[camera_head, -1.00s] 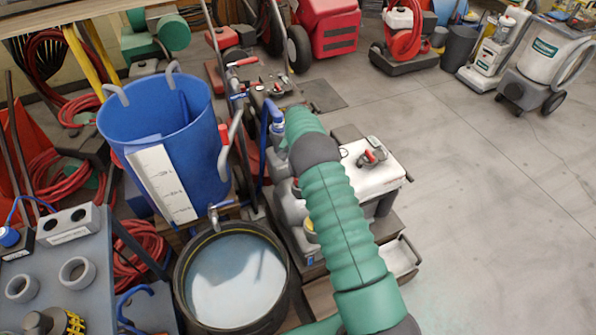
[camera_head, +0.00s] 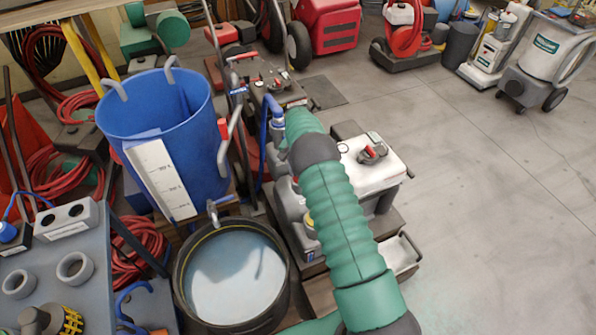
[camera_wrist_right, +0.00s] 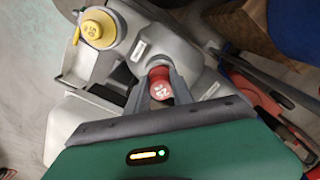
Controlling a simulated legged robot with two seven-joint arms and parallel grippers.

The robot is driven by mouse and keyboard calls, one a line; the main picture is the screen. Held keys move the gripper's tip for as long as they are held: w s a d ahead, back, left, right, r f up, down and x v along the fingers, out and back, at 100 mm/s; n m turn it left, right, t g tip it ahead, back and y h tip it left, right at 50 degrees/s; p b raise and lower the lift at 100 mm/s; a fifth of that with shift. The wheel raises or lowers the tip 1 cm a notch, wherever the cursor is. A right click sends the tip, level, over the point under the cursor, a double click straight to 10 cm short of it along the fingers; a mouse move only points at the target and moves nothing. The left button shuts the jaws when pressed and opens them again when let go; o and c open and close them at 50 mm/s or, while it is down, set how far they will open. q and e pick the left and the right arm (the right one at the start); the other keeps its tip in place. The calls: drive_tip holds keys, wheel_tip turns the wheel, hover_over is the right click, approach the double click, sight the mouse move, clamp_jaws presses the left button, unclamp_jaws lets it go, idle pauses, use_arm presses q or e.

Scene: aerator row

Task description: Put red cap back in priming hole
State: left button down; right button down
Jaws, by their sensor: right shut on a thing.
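The red cap (camera_wrist_right: 160,84) is between the two fingers of my right gripper (camera_wrist_right: 160,92), which is shut on it. It sits over the grey pump body (camera_wrist_right: 128,75). The cap and fingers cover the spot beneath, so the priming hole is hidden and I cannot tell whether the cap touches its rim. In the head view my green right arm reaches over the pump unit and hides the cap and fingertips. My left gripper is in neither view.
A yellow cap (camera_wrist_right: 97,28) sits on the pump unit. A white-topped tank (camera_head: 372,160) stands right of my arm. A blue bucket (camera_head: 160,130) and a black round tub (camera_head: 285,285) of pale liquid stand left. Open floor lies right.

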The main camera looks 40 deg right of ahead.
drive_tip(key=shift+f, duration=0.55)
drive_tip(key=c, duration=1)
unclamp_jaws()
drive_tip(key=shift+c, duration=0.2)
drive_tip(key=shift+r, duration=0.1)
wheel_tip(320, 180, up, 17)
drive_tip(key=p, duration=0.3)
drive_tip(key=s+a+r+n+t, duration=0.1)
drive_tip(key=s+a+n, duration=0.25)
drive_tip(key=a, duration=0.55)
drive_tip(key=s+a+r+n, duration=0.1)
drive_tip(key=s+a+n, duration=0.3)
drive_tip(key=a, duration=0.5)
drive_tip(key=s+a+f+n+t, duration=0.1)
drive_tip(key=s+a+n, duration=0.3)
drive_tip(key=s+a, duration=0.7)
drive_tip(key=s+d+r+p, duration=0.1)
drive_tip(key=s+r+p, duration=0.2)
drive_tip(key=r+p, duration=1.1)
drive_tip(key=shift+s+n+p, duration=0.15)
drive_tip(key=shift+n+p, duration=0.3)
drive_tip(key=shift+p, duration=0.25)
